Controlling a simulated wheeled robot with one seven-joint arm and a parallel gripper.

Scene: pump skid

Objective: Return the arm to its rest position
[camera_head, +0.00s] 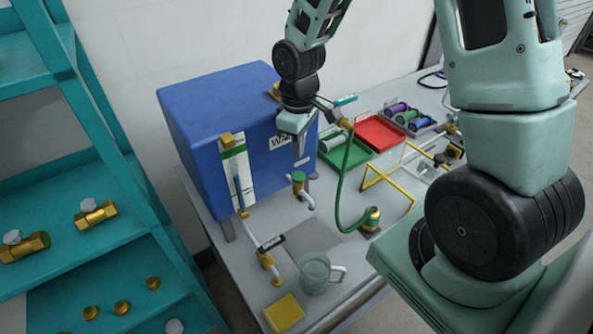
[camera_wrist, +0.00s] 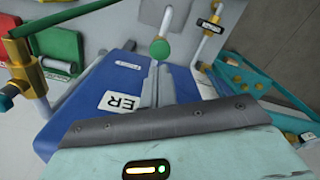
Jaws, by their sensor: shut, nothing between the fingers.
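My arm reaches in from the right and top of the head view, and my gripper (camera_head: 300,150) hangs in front of the blue tank (camera_head: 215,105). The gripper is shut and empty, its fingertips pointing down. A green-topped valve (camera_head: 299,178) stands below the fingertips, apart from them as far as I can tell. In the wrist view, the shut fingers (camera_wrist: 160,85) lie against the backdrop of the blue tank (camera_wrist: 88,100), and the green knob (camera_wrist: 160,47) shows just beyond them.
A green hose (camera_head: 341,190) loops close to the right of my gripper. Green (camera_head: 346,158) and red (camera_head: 380,133) trays, a yellow frame (camera_head: 372,180), a clear jug (camera_head: 315,275) and a yellow sponge (camera_head: 284,313) are on the bench. A teal shelf (camera_head: 130,240) stands left.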

